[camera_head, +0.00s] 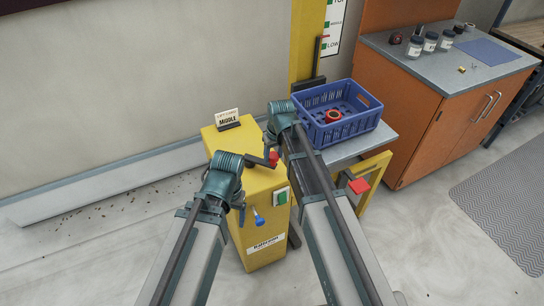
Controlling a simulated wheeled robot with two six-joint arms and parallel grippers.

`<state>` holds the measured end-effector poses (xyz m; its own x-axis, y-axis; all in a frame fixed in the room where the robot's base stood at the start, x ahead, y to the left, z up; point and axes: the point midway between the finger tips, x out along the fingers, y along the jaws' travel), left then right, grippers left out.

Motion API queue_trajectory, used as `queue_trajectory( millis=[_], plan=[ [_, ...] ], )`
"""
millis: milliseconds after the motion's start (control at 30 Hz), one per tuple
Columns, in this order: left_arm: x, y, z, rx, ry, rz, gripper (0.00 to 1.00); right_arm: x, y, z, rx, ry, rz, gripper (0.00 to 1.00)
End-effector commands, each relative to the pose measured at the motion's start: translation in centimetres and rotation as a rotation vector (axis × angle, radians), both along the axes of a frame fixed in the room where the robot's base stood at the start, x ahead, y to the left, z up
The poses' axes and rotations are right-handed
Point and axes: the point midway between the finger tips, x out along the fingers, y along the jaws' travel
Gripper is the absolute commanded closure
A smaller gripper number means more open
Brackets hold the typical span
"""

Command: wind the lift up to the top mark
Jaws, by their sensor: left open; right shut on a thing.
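The yellow lift mast (303,45) carries a white scale (334,30) with MIDDLE and LOW marks; the top label is cut off by the picture edge. A thin red pointer (323,37) shows beside the scale, between MIDDLE and LOW. The yellow winch box (262,185) has a dark crank with a red knob (273,159). My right gripper (270,151) is shut at the red knob, its fingers mostly hidden. My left gripper (241,213) is open, low in front of the box. The lift platform (352,148) bears a blue crate (361,122).
A sign reading MIDDLE (228,118) stands on the box. The crate holds a red ring-shaped item (333,116). An orange cabinet (425,118) with jars stands right.

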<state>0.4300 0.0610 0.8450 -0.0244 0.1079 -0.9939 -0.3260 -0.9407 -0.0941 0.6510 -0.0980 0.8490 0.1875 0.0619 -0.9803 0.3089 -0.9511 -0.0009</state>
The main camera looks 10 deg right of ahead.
Motion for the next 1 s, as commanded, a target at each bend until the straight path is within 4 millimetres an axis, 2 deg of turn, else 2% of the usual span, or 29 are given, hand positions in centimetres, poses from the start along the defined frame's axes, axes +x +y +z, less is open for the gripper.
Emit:
queue_trajectory(
  millis=[267, 600, 1000],
  plan=[
    [0.0, 0.0, 0.0, 0.000, 0.000, 0.000, 0.20, 0.4, -0.4, 0.0, -0.007, -0.006, -0.004, 1.00],
    [0.0, 0.0, 0.0, 0.000, 0.000, 0.000, 0.20, 2.0, -1.1, 0.1, -0.007, -0.006, -0.004, 1.00],
    [0.0, 0.0, 0.0, 0.000, 0.000, 0.000, 0.20, 2.2, -1.2, 0.0, -0.006, -0.007, -0.004, 1.00]
  ],
)
